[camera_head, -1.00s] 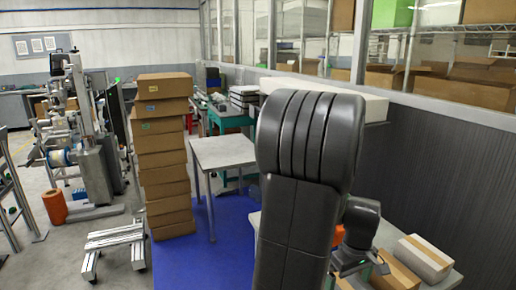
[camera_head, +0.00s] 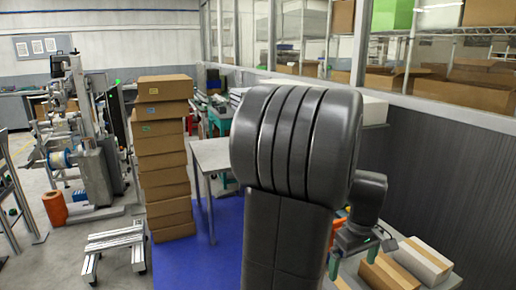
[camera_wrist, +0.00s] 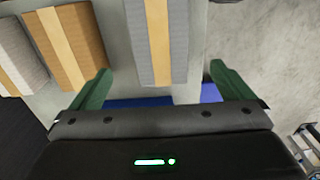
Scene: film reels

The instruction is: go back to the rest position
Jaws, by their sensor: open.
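My gripper (camera_wrist: 160,88) shows in the wrist view with its two green fingers wide apart. It is open, and nothing sits between the fingertips except a view down past them. In the head view my dark arm fills the middle and hides part of the table (camera_head: 345,268).
On the table at right are a brown box (camera_head: 388,274) and a white box (camera_head: 422,262). A tall stack of cartons (camera_head: 165,160) stands left of my arm, beside a grey table (camera_head: 208,152). A low metal frame (camera_head: 115,240) is on the floor. A grey wall panel (camera_head: 450,190) bounds the right.

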